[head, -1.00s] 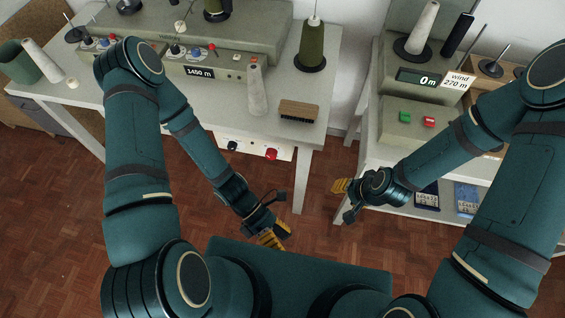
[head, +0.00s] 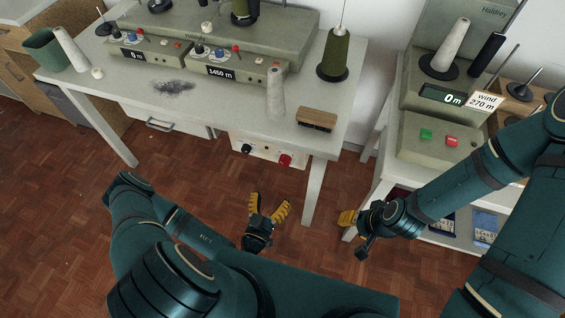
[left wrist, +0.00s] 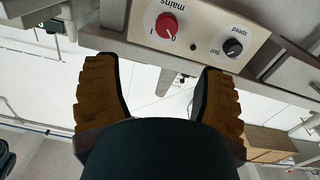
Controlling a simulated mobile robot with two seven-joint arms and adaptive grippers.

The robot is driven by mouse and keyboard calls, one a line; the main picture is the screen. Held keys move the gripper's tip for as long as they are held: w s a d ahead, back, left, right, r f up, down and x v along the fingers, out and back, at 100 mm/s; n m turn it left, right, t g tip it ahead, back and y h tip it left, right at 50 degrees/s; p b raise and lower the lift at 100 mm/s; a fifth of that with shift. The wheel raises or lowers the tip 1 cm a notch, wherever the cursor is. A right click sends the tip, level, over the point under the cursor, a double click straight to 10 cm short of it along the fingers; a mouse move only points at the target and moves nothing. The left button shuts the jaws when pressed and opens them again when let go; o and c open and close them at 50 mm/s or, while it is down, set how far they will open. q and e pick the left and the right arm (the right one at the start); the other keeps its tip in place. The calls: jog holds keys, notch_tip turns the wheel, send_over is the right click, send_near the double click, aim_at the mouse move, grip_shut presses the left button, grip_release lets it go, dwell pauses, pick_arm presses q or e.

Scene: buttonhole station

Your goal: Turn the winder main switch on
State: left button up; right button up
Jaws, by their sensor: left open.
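The winder main switch is a red rotary knob (head: 285,160) on a cream panel (head: 262,150) under the front edge of the winder table. It also shows in the left wrist view as a red knob (left wrist: 167,26) labelled "mains", with 0 and I marks beside it. Its pointer seems to be near the 0, though this is hard to tell. My left gripper (head: 268,205) is open and empty, in front of and below the panel, apart from the knob. My right gripper (head: 352,230) is near the right bench's front leg; its jaw state is unclear.
A black speed knob (left wrist: 233,47) sits on the same panel. The winder table (head: 215,105) carries cones, a brush (head: 317,118) and a dark fluff patch (head: 174,87). A table leg (head: 315,190) stands right of the panel. The floor before the panel is clear.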

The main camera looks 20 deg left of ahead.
aim_at(283, 164)
pick_arm(q)
jog(key=shift+n+y, duration=0.3)
jog(key=w+b, duration=0.1)
jog(key=w, duration=1.2)
jog(key=shift+w+a+f+b, duration=0.1)
jog(key=shift+w+f+b, duration=0.1)
jog(key=shift+w+b, duration=0.15)
jog(key=shift+c, duration=0.2)
jog(key=c, duration=1.2)
